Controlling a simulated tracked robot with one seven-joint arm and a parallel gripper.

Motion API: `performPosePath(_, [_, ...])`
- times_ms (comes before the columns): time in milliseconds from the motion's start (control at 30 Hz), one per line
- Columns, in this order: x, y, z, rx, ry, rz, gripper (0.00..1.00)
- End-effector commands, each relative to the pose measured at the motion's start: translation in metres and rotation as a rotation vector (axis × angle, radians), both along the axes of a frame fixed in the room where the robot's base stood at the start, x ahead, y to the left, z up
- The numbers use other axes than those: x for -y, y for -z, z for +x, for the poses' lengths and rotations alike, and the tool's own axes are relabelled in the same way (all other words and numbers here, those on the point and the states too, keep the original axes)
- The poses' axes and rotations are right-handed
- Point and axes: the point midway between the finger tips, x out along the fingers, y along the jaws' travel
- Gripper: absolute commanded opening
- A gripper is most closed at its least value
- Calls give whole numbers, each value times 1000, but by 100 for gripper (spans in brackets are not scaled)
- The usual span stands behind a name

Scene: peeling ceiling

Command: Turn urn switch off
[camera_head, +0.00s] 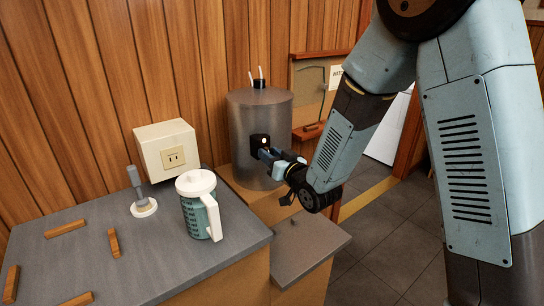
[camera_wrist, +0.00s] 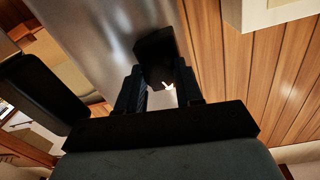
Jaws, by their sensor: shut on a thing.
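The urn (camera_head: 250,110) is a grey metal cylinder with a black knob and two thin white rods on top. A black switch housing (camera_head: 258,139) sticks out of its side, with a small bright light on it. My gripper (camera_head: 268,155) is at this housing from the front right. In the wrist view, the black switch housing (camera_wrist: 155,48) stands just past my gripper (camera_wrist: 161,92). A pale glowing part of the switch (camera_wrist: 169,86) lies between the two fingers, which are shut on it. My fingers partly hide the switch, so its exact position is unclear.
Several wooden bars lie there. Wood panelling stands behind; open tiled floor lies at right.

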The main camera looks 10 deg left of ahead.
Motion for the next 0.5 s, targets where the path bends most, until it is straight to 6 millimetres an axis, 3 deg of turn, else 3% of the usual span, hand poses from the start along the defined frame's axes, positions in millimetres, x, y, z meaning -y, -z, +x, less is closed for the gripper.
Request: performPosePath(500, [0, 2, 0, 371, 1, -322, 5])
